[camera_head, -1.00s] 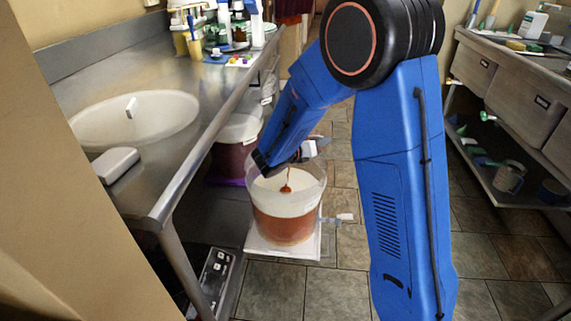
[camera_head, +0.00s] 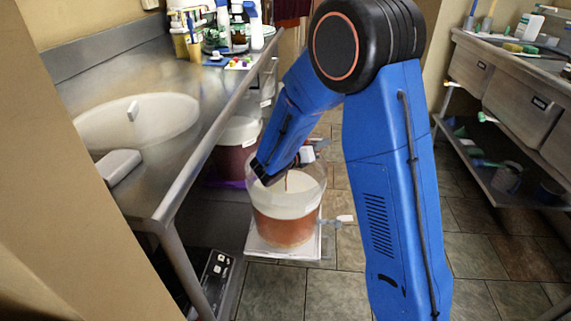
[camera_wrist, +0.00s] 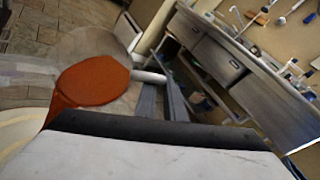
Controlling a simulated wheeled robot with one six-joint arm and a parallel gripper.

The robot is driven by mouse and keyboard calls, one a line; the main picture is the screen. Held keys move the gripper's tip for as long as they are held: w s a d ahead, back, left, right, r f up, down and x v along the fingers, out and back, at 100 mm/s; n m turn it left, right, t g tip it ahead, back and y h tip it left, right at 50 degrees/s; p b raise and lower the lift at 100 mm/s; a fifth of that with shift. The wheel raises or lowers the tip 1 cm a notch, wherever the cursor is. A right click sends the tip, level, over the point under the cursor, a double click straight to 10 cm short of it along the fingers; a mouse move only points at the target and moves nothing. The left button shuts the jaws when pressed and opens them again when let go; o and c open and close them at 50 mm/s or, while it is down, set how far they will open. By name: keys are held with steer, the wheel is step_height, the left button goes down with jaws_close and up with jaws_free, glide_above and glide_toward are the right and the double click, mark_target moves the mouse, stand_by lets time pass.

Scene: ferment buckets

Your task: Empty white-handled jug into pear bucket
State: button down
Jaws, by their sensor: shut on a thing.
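A clear bucket (camera_head: 286,229) with reddish-brown liquid in its lower part stands upright in the head view. No label is readable on it, so I cannot tell whether it is the pear one. My gripper (camera_wrist: 160,88) is shut on the white handle (camera_wrist: 150,76) of a clear jug, in the wrist view. The jug is tipped, with reddish-brown liquid (camera_wrist: 95,80) inside, and liquid runs down from it at the left. In the head view a thin brown stream falls inside the bucket.
The bucket stands on a white platform (camera_head: 256,246), with a pale tap at its right. A steel counter (camera_head: 185,120) with a basin is at left. Another bucket (camera_head: 232,160) stands behind, under it. Shelving with drawers (camera_head: 520,98) is at right; tiled floor between is open.

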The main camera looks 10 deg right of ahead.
steer(key=shift+s+a+r+t+h+b, duration=0.1)
steer(key=shift+a+r+t+h+b, duration=0.2)
steer(key=shift+b, duration=0.35)
steer(key=shift+s+a+r+t+h+b, duration=0.1)
steer(key=shift+r+h+b, duration=0.15)
steer(key=shift+h+b, duration=0.35)
stand_by(0.4)
steer(key=shift+s+a+f+t+h+b, duration=0.25)
steer(key=shift+a+f+h+b, duration=0.1)
steer(key=shift+a+f+b, duration=0.25)
steer(key=shift+s+a+f+t+h+b, duration=0.15)
steer(key=shift+a+f+t+h+b, duration=0.15)
steer(key=shift+a+f+b, duration=0.25)
stand_by(0.5)
steer(key=shift+s+a+r+n+t+h+b, duration=0.2)
steer(key=shift+a+r+n+t+h+b, duration=0.2)
steer(key=shift+a+t+h+b, duration=0.2)
stand_by(0.5)
